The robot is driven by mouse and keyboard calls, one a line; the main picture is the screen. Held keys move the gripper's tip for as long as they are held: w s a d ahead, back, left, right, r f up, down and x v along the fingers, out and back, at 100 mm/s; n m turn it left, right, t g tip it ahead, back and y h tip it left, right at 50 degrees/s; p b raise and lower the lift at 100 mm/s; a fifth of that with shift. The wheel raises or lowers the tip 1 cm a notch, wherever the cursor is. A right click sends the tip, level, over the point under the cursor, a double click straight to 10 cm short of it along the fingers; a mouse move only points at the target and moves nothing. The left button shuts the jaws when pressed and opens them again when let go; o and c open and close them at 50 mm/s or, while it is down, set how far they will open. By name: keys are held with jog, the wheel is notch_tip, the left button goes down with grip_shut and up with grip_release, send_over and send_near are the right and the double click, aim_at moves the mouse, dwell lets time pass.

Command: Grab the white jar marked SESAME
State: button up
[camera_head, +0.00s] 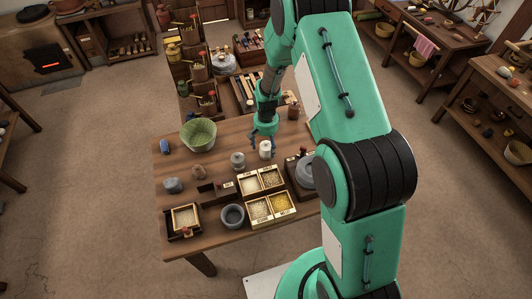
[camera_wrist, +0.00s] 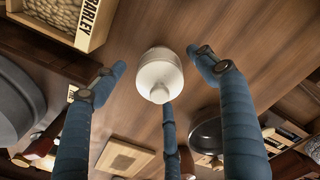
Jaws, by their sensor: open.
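A white jar (camera_head: 265,149) with a knobbed lid stands upright on the wooden table (camera_head: 215,170), near its middle right. It also shows in the wrist view (camera_wrist: 160,74), seen from above. No SESAME marking is readable in either view. My gripper (camera_head: 263,136) is open just above and around the jar's place in the head view. In the wrist view its three blue fingers are spread around the jar, with visible wood between it and the left and right fingers. The lower finger overlaps near the lid, and I cannot tell whether it touches.
A grey jar (camera_head: 238,161) stands left of the white one. Trays of grain (camera_head: 262,182) are in front, and a stone quern (camera_head: 305,172) is to the right. A green bowl (camera_head: 198,135) sits at the back left. Bare wood lies between the bowl and the grey jar.

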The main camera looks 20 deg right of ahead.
jog(key=shift+f, duration=0.45)
jog(key=c, duration=1.7)
jog(key=shift+r, duration=0.2)
jog(key=shift+c, duration=0.2)
jog(key=shift+r+p, duration=0.5)
jog(key=shift+r, duration=4.4)
